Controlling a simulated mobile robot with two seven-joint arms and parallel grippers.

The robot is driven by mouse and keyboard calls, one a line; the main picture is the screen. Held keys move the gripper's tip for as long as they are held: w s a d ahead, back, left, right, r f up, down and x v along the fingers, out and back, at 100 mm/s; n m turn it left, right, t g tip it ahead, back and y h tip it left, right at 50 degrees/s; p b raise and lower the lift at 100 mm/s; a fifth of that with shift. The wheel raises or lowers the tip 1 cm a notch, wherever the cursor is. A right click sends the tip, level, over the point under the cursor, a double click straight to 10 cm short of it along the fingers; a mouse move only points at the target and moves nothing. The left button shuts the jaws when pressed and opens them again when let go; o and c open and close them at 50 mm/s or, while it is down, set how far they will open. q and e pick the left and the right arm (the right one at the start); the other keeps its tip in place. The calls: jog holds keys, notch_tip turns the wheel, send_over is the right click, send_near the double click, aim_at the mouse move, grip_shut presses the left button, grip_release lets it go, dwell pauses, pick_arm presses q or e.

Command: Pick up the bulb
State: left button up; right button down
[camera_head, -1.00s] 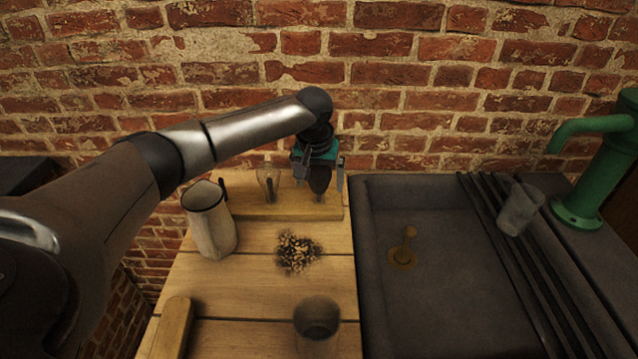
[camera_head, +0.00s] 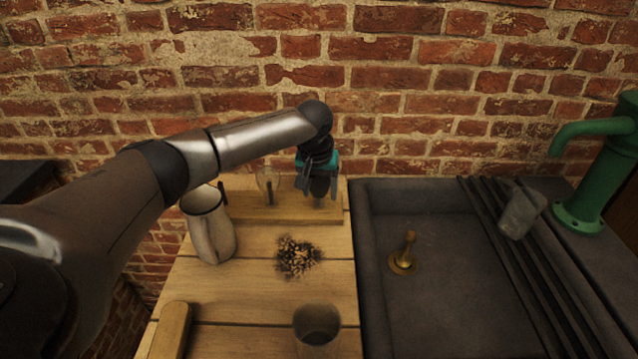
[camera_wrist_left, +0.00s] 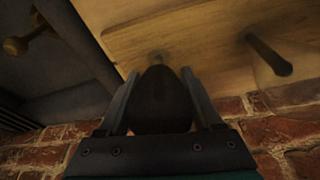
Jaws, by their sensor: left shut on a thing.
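The bulb (camera_head: 320,187) is a dark, rounded thing at the right end of the wooden board, at the back of the table. My left gripper (camera_head: 318,192) is shut on it from above, with one finger on each side. In the left wrist view the dark bulb (camera_wrist_left: 160,100) fills the space between the two fingers (camera_wrist_left: 161,98). A small stub shows just beyond its far end, close to the board. I cannot tell whether the bulb is clear of the board. My right gripper is not in view.
A clear glass piece with a dark rod (camera_head: 269,188) stands left of the bulb on the board (camera_head: 285,212). A pale jug (camera_head: 209,235), dark crumbs (camera_head: 297,257) and a jar (camera_head: 316,325) are on the table. The stone sink (camera_head: 450,290) lies right; brick wall behind.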

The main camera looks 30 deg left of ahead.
pick_arm(q)
grip_shut()
jog(key=shift+r, duration=0.15)
notch_tip(320, 180, up, 20)
jog(key=p, duration=0.4)
